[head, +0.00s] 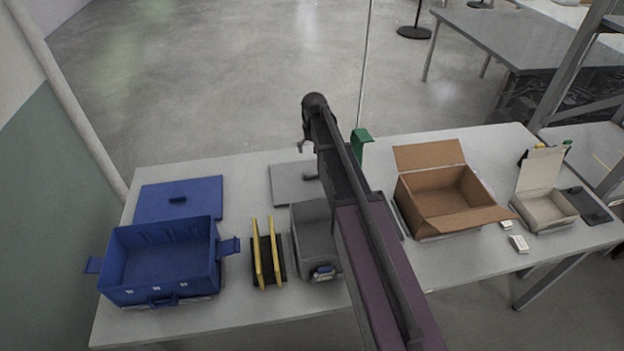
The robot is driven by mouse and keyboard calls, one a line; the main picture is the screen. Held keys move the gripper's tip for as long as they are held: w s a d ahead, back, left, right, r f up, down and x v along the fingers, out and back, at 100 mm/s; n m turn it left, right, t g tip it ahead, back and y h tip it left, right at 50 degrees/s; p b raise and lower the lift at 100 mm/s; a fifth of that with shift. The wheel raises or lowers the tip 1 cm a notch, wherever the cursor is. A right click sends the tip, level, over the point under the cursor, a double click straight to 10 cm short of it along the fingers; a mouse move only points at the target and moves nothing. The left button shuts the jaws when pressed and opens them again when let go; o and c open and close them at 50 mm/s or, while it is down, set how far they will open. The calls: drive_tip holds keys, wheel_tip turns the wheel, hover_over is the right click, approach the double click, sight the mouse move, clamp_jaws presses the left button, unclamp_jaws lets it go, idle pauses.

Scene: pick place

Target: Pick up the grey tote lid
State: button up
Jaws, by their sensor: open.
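The grey tote lid (287,186) lies flat on the table behind the grey tote, its right part hidden by my arm. A small dark handle (309,177) shows on it near the arm. The open grey tote (311,222) stands in front of the lid, its right side also covered by my arm. My gripper (303,147) is mostly hidden by my arm; only a small grey part shows beneath the arm's far end, beyond the lid's back edge in the picture. It is open and no object shows in it. Its height above the table is hard to tell.
A blue tote (160,291) and blue lid (150,205) are at the left, with a yellow-edged rack (267,265) beside the grey tote. A green item (362,136) stands just right of my arm. A cardboard box (425,158) and a small white box (541,213) are farther right.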

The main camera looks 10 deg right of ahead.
drive_tip(key=b, duration=0.9)
hover_over(313, 174)
drive_tip(key=f, duration=0.8)
drive_tip(key=shift+s+a+f, duration=0.25)
drive_tip(key=shift+f, duration=0.15)
drive_tip(key=shift+w+d+f+b, duration=0.1)
drive_tip(key=shift+w+f+b, duration=0.05)
drive_tip(key=shift+f+b, duration=1.1)
drive_tip(key=shift+w+d+f+b, duration=0.1)
drive_tip(key=shift+f+b, duration=1)
drive_tip(key=shift+f, duration=0.1)
drive_tip(key=c, duration=1)
drive_tip(key=shift+c, duration=0.2)
drive_tip(key=shift+r, duration=0.1)
wheel_tip(313, 174, up, 10)
drive_tip(key=p, duration=1)
